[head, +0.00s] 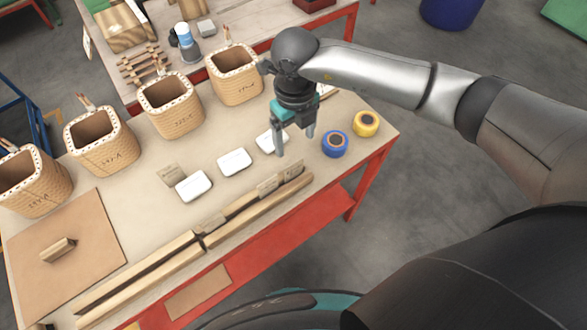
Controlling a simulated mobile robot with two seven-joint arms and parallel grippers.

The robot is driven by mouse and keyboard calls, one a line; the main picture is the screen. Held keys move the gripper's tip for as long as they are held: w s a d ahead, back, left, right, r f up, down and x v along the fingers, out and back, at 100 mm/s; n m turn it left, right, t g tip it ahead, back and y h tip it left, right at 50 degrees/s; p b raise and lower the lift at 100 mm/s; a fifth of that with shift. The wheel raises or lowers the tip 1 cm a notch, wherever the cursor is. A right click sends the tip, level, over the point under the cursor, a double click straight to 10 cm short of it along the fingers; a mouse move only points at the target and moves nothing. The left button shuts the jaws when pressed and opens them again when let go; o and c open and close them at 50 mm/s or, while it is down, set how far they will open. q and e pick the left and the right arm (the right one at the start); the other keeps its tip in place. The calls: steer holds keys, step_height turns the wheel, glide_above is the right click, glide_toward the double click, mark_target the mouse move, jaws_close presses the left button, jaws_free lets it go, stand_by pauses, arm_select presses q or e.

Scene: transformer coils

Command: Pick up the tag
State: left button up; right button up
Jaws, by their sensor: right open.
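Small tan cards that look like tags show in the head view. One tag (171,174) lies behind the leftmost white box (194,186). Others, a tag (268,186) and a tag (293,170), stand at the wooden strips along the front edge. I cannot tell which one the task means. My right gripper (295,146) points down, open, with nothing visible between its fingers. It is above the right part of the table, in front of the rightmost white box (267,143), which it partly hides. My left gripper is out of view.
Several tan coils (170,107) stand along the table's back edge. A blue tape roll (334,144) and a yellow tape roll (366,124) lie at the right. Long wooden strips (150,285) line the front. A brown board (95,220) with a small block lies at left.

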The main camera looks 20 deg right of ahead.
mark_target(294, 164)
step_height(294, 164, down, 10)
steer(key=shift+s+a+f, duration=0.1)
steer(key=shift+a, duration=0.05)
stand_by(0.4)
steer(key=c, duration=1.1)
